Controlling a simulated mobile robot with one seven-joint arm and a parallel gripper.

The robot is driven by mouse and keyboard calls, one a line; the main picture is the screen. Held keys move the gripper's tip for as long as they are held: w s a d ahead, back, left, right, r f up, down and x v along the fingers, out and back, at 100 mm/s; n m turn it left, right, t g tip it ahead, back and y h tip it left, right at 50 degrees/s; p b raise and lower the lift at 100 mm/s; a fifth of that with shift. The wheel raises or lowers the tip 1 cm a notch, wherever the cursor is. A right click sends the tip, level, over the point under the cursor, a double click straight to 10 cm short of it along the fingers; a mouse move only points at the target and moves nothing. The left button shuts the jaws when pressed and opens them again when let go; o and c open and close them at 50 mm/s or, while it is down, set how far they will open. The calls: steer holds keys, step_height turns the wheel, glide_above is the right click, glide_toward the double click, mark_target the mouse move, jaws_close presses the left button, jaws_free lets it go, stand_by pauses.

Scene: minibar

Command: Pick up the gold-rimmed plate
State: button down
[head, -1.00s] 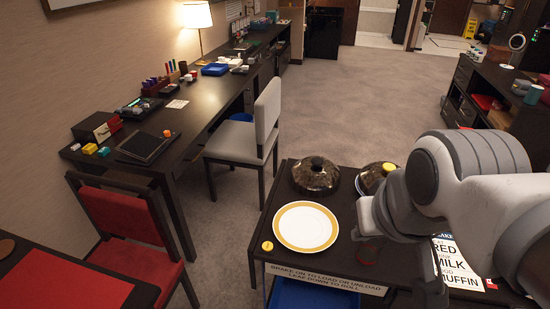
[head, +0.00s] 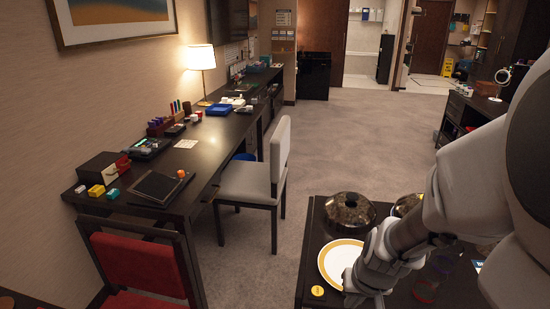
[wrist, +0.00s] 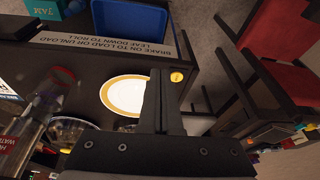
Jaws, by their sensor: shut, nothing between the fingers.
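The gold-rimmed plate (head: 331,262), white with a wide gold band, lies flat on the dark cart top (head: 310,270). My arm covers its right part in the head view. In the wrist view the plate (wrist: 120,94) lies just left of my fingers, which hide its right edge. My gripper (wrist: 162,74) is shut and empty, with its fingers close together. I cannot tell its height above the cart. In the head view my wrist is over the plate's right side, and the fingertips are not clearly seen.
A dark domed cover (head: 350,212) stands behind the plate, with another partly hidden to its right. A round yellow disc (head: 317,291) lies near the cart's front left corner. A grey chair (head: 255,180) stands beyond the cart's left.

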step_height(320, 180, down, 9)
steer(key=d+g+b, duration=0.1)
steer(key=d, duration=0.2)
steer(key=shift+m+h, duration=0.4)
steer(key=w+d, duration=0.1)
steer(key=w, duration=0.2)
steer(key=w+d, duration=0.1)
steer(key=w, duration=0.2)
steer(key=w+d+p, duration=0.1)
steer(key=w, duration=0.2)
steer(key=shift+w+r, duration=0.2)
steer(key=shift+w, duration=0.2)
steer(key=shift+b+x, duration=0.6)
steer(key=shift+x, duration=0.25)
steer(key=shift+w, duration=0.1)
steer(key=shift+a, duration=0.1)
